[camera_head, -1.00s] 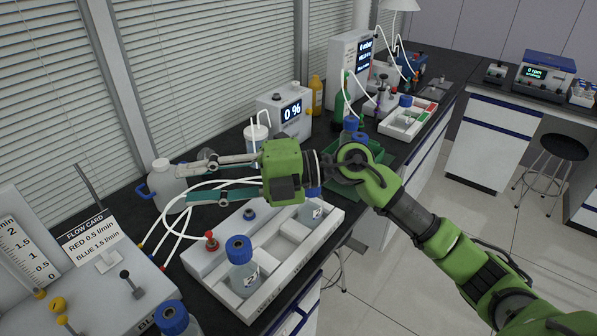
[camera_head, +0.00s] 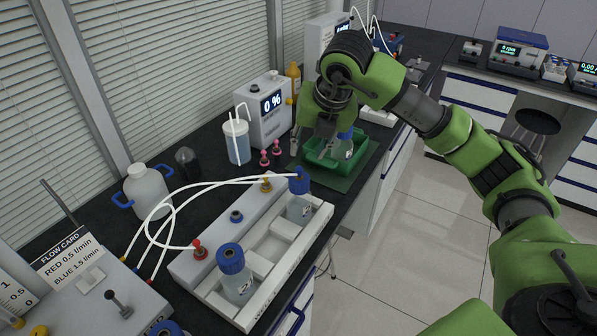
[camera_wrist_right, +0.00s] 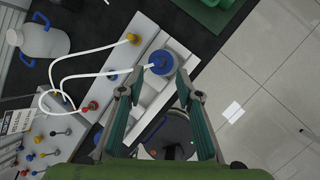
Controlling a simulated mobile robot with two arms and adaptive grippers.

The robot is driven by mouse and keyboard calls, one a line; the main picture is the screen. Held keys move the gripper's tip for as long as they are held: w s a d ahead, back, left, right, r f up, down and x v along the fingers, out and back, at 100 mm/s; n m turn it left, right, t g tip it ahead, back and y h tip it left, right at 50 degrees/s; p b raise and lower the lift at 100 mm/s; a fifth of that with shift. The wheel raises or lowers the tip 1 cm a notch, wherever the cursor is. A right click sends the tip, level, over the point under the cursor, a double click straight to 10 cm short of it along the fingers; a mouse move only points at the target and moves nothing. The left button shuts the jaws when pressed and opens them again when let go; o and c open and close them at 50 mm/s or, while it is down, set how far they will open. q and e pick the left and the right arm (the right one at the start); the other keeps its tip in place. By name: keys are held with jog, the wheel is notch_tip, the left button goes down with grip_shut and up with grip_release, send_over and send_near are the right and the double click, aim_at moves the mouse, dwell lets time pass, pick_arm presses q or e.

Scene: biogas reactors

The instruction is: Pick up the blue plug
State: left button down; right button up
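The blue plug (camera_head: 237,217) stands upright in the back rail of the white rack (camera_head: 212,290), between a red plug (camera_head: 198,250) and a yellow plug (camera_head: 266,184). In the right wrist view the blue plug (camera_wrist_right: 113,77) is a small dot left of the fingertips. My right gripper (camera_head: 311,142) points down above the bench, behind and to the right of the blue plug and apart from it. In the right wrist view its two fingers (camera_wrist_right: 160,74) are spread with nothing held. A bottle's blue cap (camera_wrist_right: 160,62) shows just beyond them. My left gripper is not in view.
Two blue-capped bottles (camera_head: 236,280) (camera_head: 299,205) stand in the rack. White tubes (camera_head: 215,184) loop over the bench behind it. A green tray (camera_head: 348,168), pink plugs (camera_head: 264,159) and a beaker (camera_head: 237,145) are near my right gripper.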

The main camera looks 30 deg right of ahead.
aim_at(300, 167)
jog(key=x, duration=0.2)
jog(key=shift+w+f, duration=0.25)
jog(key=shift+f, duration=0.1)
jog(key=shift+a+f+p, duration=0.15)
jog(key=shift+f+p, duration=0.1)
jog(key=shift+p, duration=0.3)
jog(key=p+x, duration=0.2)
jog(key=x, duration=0.1)
jog(key=shift+s+a+f, duration=0.1)
jog(key=shift+a+f, duration=0.05)
jog(key=shift+f, duration=0.25)
jog(key=shift+w+f, duration=0.25)
jog(key=shift+f, duration=0.25)
grip_shut()
